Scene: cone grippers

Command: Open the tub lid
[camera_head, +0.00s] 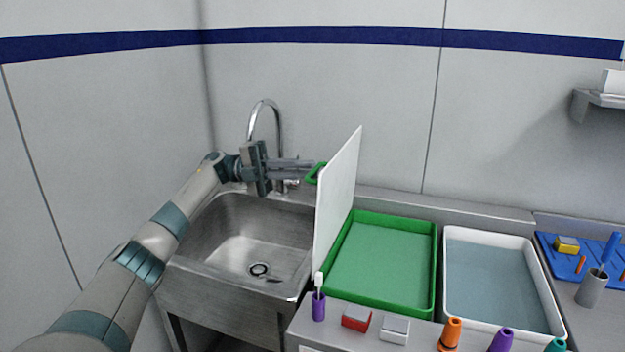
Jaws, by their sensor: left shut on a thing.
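The tub (435,262) is a shallow green tray-like box on the counter, and its inside shows. Its white lid (338,205) stands nearly upright along the tub's left side, by the sink. A green handle (311,178) sticks out from the lid's left face near the top. My left gripper (308,169) is shut on the green handle, above the sink's right edge. The far side of the lid is hidden from view. My right gripper is not in view.
A steel sink (240,235) with a tall faucet (267,105) lies left of the lid. A white tub (541,285) stands right of the green one. A purple bottle (319,306), red box (356,318), white box (395,329) and orange cone (450,333) line the front edge.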

